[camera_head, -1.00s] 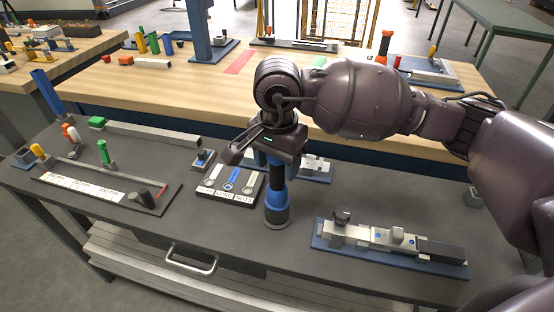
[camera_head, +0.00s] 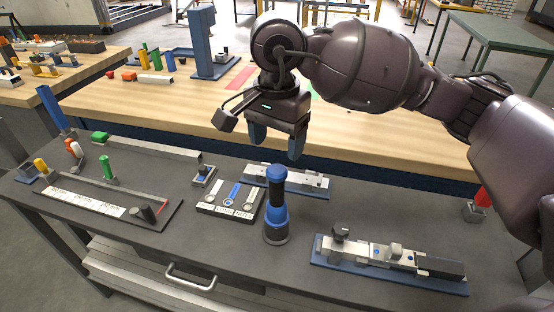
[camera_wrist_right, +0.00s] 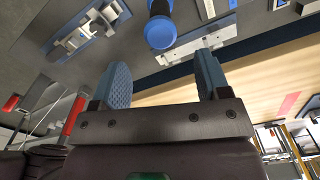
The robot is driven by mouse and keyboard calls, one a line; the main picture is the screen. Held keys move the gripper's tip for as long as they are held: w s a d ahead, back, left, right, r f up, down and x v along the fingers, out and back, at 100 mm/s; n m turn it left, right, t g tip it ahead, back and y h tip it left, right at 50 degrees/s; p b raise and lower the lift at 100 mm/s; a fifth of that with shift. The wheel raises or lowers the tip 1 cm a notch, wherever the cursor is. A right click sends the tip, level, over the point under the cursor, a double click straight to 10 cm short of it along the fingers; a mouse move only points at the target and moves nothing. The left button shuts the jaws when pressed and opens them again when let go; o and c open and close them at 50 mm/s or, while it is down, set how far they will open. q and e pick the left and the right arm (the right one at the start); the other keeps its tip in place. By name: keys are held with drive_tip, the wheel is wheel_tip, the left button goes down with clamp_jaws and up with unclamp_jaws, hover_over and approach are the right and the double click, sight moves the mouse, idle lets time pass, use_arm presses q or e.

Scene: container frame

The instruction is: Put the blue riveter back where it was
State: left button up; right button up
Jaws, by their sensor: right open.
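The blue riveter (camera_head: 276,212), a blue and black upright cylinder, stands on the dark workbench, just right of a small labelled tray. It also shows in the right wrist view (camera_wrist_right: 160,30), beyond the fingertips and partly cut off at the top edge. My right gripper (camera_head: 276,148) is above and behind the riveter in the picture, apart from it. Its two blue fingers are spread and empty, as the right wrist view also shows (camera_wrist_right: 160,80). My left gripper is not in view.
A labelled tray (camera_head: 213,208) with tools lies left of the riveter. A blue-based fixture (camera_head: 320,181) lies behind it, and a longer blue-based fixture (camera_head: 330,258) lies to the right. A dark rail board (camera_head: 60,194) lies at left. A wooden table (camera_head: 180,100) stands behind.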

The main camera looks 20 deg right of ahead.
wheel_tip(320, 180, up, 3)
drive_tip(key=shift+f, duration=0.1)
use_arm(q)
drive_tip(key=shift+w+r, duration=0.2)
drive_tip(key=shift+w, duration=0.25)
use_arm(e)
drive_tip(key=shift+r, duration=0.2)
